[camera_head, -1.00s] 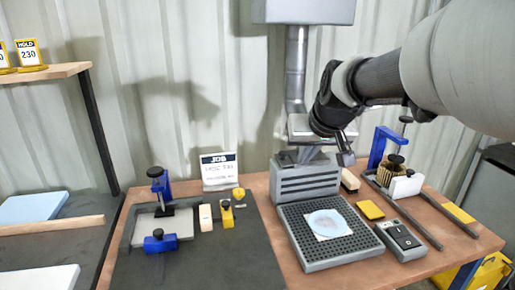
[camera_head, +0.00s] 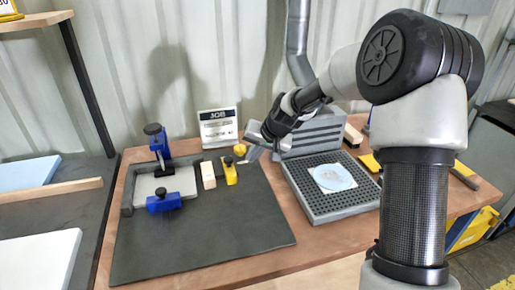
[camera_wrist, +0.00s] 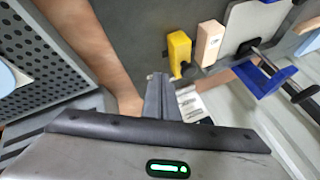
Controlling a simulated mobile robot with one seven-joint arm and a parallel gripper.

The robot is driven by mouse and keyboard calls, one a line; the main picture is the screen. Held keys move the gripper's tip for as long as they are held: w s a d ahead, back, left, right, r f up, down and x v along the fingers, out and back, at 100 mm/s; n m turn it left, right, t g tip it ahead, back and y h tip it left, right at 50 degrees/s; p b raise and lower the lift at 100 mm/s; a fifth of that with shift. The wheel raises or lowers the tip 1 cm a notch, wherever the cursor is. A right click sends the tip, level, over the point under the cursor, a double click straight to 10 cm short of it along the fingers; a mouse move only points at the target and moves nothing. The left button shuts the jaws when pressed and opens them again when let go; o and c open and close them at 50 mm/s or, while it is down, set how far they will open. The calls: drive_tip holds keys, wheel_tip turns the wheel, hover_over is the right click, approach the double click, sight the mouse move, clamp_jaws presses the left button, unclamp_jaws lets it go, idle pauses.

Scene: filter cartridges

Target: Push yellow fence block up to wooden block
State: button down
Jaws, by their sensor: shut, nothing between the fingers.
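The yellow fence block (camera_head: 230,171) stands on the dark mat, with a dark knob at its end. The pale wooden block (camera_head: 208,175) stands just left of it, with a narrow gap between them. In the wrist view the yellow fence block (camera_wrist: 179,50) and the wooden block (camera_wrist: 210,42) lie side by side beyond my fingertips, again slightly apart. My gripper (camera_head: 255,142) is shut and empty, above and to the right of the yellow block, apart from it. Its closed fingers show in the wrist view (camera_wrist: 160,92).
A blue clamp fixture (camera_head: 164,200) with a grey plate stands left of the wooden block. A JOB sign (camera_head: 218,127) and a small yellow round thing (camera_head: 240,149) are behind. A perforated grey tray (camera_head: 340,207) is on the right. The front of the mat (camera_head: 200,245) is clear.

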drive_tip(key=shift+w+a+f, duration=0.25)
drive_tip(key=shift+a, duration=0.45)
drive_tip(key=shift+w+a+f, duration=0.3)
drive_tip(key=shift+a, duration=0.4)
drive_tip(key=shift+w+a+f, duration=0.25)
drive_tip(key=shift+a, duration=0.45)
drive_tip(key=a, duration=0.2)
drive_tip(key=s+a, duration=0.1)
drive_tip(key=a, duration=0.3)
drive_tip(key=shift+s+a, duration=0.25)
drive_tip(key=shift+a, duration=0.25)
